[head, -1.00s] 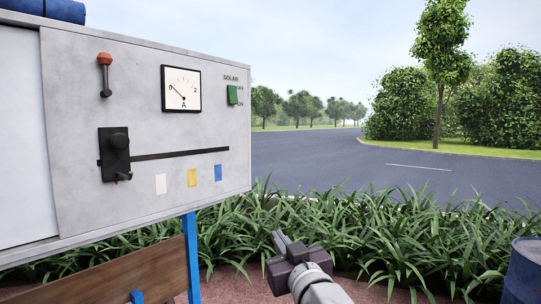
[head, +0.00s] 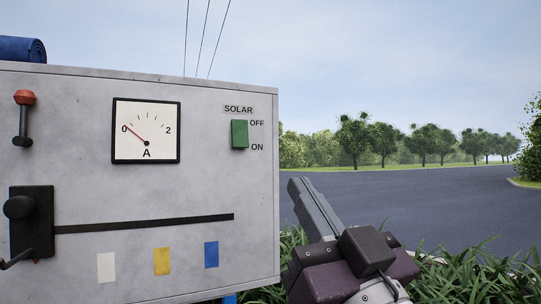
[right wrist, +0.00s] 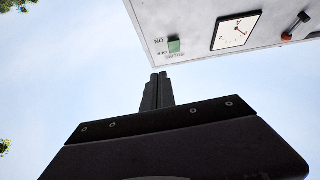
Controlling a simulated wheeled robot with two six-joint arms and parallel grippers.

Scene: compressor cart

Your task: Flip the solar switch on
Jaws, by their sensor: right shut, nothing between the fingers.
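The green solar switch (head: 239,134) is on the right part of the grey panel (head: 200,110), under the label SOLAR, with OFF at its upper right and ON at its lower right. Which way it is set I cannot tell. It also shows in the right wrist view (right wrist: 174,46). My right gripper (head: 296,184) is shut and empty, to the right of the panel's edge and below the switch's height, apart from it. In the right wrist view its fingertips (right wrist: 158,76) point toward the panel, with a gap before the switch. My left gripper is not in view.
The panel also carries an ammeter (head: 146,131) reading near 0, a red-knobbed lever (head: 23,118), and a black slider (head: 32,222) on a horizontal slot. White, yellow and blue patches sit below the slot. Open air lies right of the panel; grass grows below.

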